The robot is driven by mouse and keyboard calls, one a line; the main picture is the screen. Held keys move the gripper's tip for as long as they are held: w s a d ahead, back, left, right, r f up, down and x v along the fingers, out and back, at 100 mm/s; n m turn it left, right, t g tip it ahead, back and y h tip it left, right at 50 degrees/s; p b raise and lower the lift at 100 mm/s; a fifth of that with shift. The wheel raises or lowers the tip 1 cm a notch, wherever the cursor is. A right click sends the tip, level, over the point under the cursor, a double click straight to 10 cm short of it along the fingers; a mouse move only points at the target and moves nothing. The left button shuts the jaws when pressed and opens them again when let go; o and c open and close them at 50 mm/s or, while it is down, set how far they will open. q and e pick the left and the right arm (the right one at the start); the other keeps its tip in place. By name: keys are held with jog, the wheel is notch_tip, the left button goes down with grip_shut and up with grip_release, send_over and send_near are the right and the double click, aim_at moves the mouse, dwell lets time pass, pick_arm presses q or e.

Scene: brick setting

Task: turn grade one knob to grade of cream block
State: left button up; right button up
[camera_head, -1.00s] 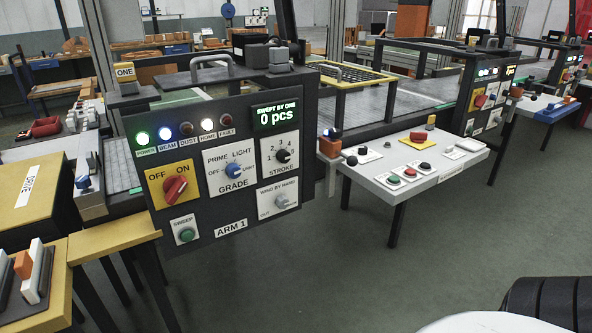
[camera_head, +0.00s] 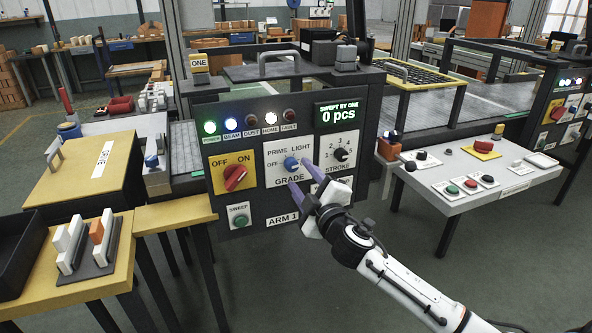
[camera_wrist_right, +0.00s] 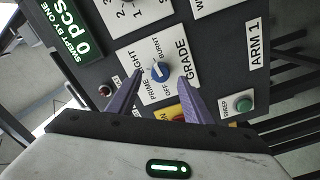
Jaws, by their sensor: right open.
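The blue grade knob (camera_head: 291,163) is on a white plate on the ARM 1 panel, marked PRIME, LIGHT, OFF and another grade. It also shows in the right wrist view (camera_wrist_right: 161,72), where the plate reads BURNT. Its exact pointer setting is too small to tell. My right gripper (camera_head: 298,174) is open, its purple fingers pointing at the panel in front of the knob. In the right wrist view the fingers (camera_wrist_right: 160,76) straddle the knob; contact cannot be told. Pale blocks (camera_head: 68,243) and an orange block stand on a dark rack at lower left. Which is cream is unclear. My left gripper is out of view.
The red OFF/ON switch (camera_head: 235,177), green SWEEP button (camera_head: 240,219) and STROKE knob (camera_head: 341,155) sit close around the grade plate. The lower right plate is partly hidden by my gripper. A white control table (camera_head: 480,178) stands to the right.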

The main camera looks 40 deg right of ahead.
aim_at(294, 167)
jog(key=x, duration=0.3)
jog(key=shift+w, duration=0.3)
jog(key=shift+w+d, duration=0.15)
jog(key=shift+w, duration=0.15)
jog(key=shift+c, duration=0.4)
jog(key=c, duration=1)
